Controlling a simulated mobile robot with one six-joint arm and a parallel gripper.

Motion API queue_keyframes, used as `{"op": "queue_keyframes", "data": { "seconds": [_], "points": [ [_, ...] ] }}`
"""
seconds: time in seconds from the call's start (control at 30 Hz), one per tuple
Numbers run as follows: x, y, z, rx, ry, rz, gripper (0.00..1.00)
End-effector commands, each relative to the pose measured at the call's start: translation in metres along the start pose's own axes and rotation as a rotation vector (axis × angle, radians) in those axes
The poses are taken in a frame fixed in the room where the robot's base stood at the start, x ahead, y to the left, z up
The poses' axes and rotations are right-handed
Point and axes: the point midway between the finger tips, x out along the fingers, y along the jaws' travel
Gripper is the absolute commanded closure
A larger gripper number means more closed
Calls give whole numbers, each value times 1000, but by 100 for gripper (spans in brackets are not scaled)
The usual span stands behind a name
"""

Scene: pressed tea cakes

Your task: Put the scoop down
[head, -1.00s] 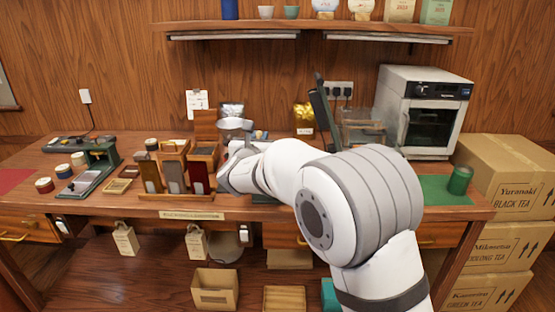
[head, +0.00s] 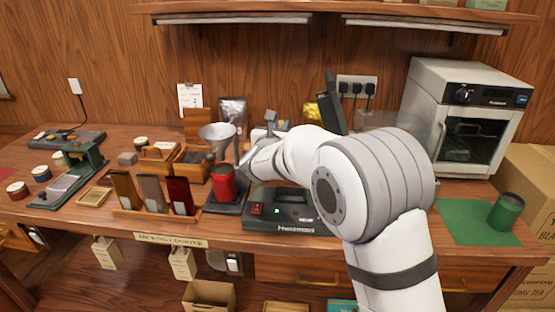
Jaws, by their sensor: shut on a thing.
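My gripper (head: 242,166) is at the end of the white arm, over the bench just right of a red tin (head: 223,184). The wrist hides most of the jaws.
A rack of brown, grey and red packets (head: 150,192) is to the left. A green tin (head: 504,212) stands on a green mat (head: 462,222) at the right, near an oven (head: 462,115).

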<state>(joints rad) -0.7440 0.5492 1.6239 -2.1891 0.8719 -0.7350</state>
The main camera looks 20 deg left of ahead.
Motion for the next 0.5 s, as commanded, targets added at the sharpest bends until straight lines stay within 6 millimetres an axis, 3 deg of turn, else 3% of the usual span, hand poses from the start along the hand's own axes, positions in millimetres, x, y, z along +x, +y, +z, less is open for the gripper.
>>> {"op": "queue_keyframes", "data": {
  "seconds": [0.1, 0.37, 0.5],
  "points": [
    [0, 0, -23, -3, 1, -1, 100],
    [-1, 1, -46, -1, 1, 2, 100],
    [-1, 2, -66, -3, 1, 4, 100]
  ]
}}
